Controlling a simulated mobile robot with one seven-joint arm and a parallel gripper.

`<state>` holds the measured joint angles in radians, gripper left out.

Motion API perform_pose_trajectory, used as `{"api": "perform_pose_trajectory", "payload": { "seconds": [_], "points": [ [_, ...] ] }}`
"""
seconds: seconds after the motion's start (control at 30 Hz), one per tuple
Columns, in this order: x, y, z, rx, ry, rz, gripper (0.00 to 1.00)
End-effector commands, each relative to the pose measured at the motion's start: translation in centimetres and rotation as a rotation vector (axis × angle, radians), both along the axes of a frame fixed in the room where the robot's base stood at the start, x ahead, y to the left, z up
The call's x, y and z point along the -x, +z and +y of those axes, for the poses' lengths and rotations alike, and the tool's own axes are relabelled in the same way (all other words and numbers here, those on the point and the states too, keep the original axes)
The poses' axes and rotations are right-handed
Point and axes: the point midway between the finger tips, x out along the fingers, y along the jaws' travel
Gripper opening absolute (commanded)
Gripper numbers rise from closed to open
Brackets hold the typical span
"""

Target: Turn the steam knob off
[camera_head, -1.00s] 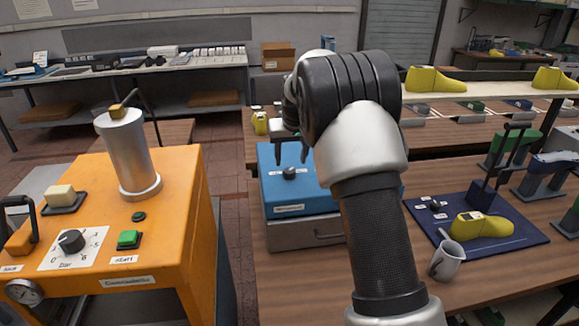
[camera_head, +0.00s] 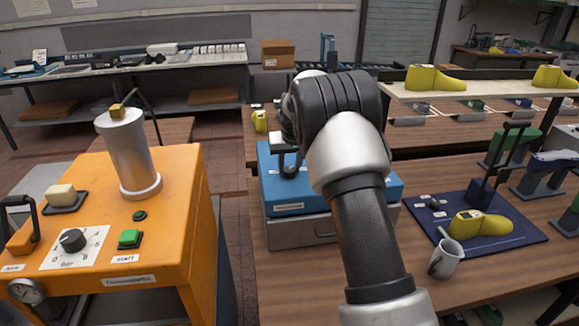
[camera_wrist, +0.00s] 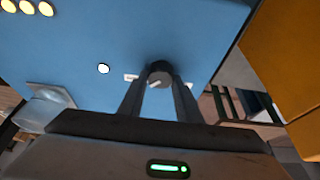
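The steam knob, a small dark round knob (camera_wrist: 160,70) with a pale pointer mark, is on the blue box (camera_head: 290,207). In the wrist view it sits between the fingertips of my gripper (camera_wrist: 160,84), with small white labels on both sides. The fingers stand close against its two sides and look shut on it. In the head view my gripper (camera_head: 289,168) is over the top of the blue box, and it hides most of the knob.
An orange machine (camera_head: 180,225) with a dial, a green button and a metal cylinder stands at the left. A blue mat (camera_head: 530,232) with a yellow shoe last (camera_head: 482,224) and a mug (camera_head: 446,260) are at the right. A yellow last (camera_head: 260,121) stands behind the box.

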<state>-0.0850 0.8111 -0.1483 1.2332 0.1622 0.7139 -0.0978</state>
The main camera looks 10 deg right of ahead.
Motion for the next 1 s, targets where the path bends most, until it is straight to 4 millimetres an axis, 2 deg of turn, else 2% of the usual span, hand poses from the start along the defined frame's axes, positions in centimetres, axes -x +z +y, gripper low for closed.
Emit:
{"api": "perform_pose_trajectory", "payload": {
  "seconds": [0.27,0.47,1.0],
  "points": [
    [0.01,-0.04,-0.06,0.000,0.038,0.000,0.09],
    [0.02,-0.10,-0.18,-0.002,0.144,0.000,0.09],
    [-0.08,0.10,-0.34,-0.004,0.638,0.000,0.09]
  ]
}}
